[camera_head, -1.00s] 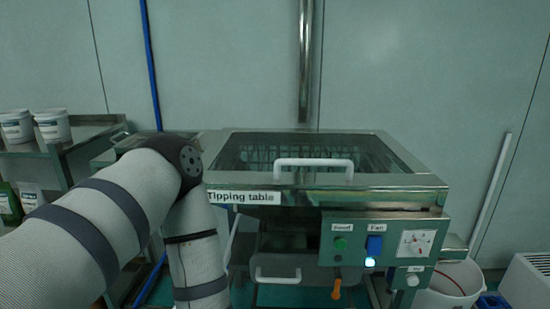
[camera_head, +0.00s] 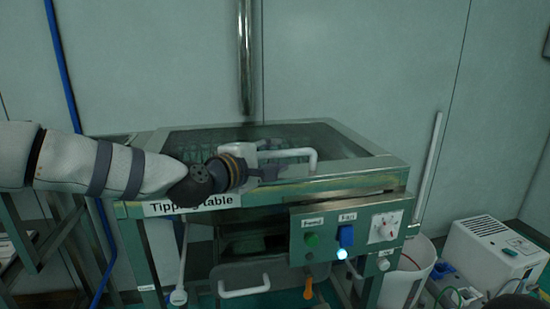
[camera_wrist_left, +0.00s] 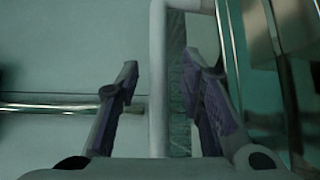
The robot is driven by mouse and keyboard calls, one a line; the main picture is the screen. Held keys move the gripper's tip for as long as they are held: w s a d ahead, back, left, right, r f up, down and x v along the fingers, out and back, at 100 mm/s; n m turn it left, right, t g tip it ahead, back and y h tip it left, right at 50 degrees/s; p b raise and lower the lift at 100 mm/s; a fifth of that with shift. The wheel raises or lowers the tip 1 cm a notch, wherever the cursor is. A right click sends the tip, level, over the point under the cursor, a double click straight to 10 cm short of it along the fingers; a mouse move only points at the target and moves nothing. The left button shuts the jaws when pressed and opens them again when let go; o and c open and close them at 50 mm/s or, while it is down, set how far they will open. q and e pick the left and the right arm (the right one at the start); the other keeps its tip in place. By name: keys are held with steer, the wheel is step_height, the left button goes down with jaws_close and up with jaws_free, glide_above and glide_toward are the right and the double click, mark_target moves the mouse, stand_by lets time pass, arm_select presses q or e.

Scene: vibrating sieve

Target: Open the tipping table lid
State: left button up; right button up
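The tipping table (camera_head: 330,187) stands in the middle of the head view, with a name label on its front. Its glass-topped lid (camera_head: 350,142) lies flat and shut. A white bar handle (camera_head: 313,160) is on the lid near the front edge. My left gripper (camera_head: 268,172) is at the left part of this handle and hides some of it. In the left wrist view, the white handle bar (camera_wrist_left: 158,85) runs between the two purple-padded fingers of my open left gripper (camera_wrist_left: 160,75). Gaps show on both sides of the bar. My right gripper is not in view.
A control panel (camera_head: 350,235) with a green button, a blue lit switch and a dial is on the table's front. A lower white handle (camera_head: 245,287) is beneath. A white bucket (camera_head: 410,270) and a white box unit (camera_head: 490,255) stand at the right.

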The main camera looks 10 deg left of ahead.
arm_select(q)
steer(key=shift+x, duration=0.8)
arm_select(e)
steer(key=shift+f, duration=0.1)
arm_select(q)
steer(key=shift+c, duration=0.6)
jaws_close()
steer(key=w+a+r+p, duration=0.1)
steer(key=w+r+p, duration=0.1)
steer(key=r, duration=0.6)
steer(key=w+r+n+p, duration=0.1)
steer(key=w+r, duration=0.1)
steer(key=r, duration=0.6)
steer(key=shift+w+a+r+g+p, duration=0.25)
steer(key=shift+w+a+g+p, duration=0.1)
steer(key=shift+w+g, duration=0.05)
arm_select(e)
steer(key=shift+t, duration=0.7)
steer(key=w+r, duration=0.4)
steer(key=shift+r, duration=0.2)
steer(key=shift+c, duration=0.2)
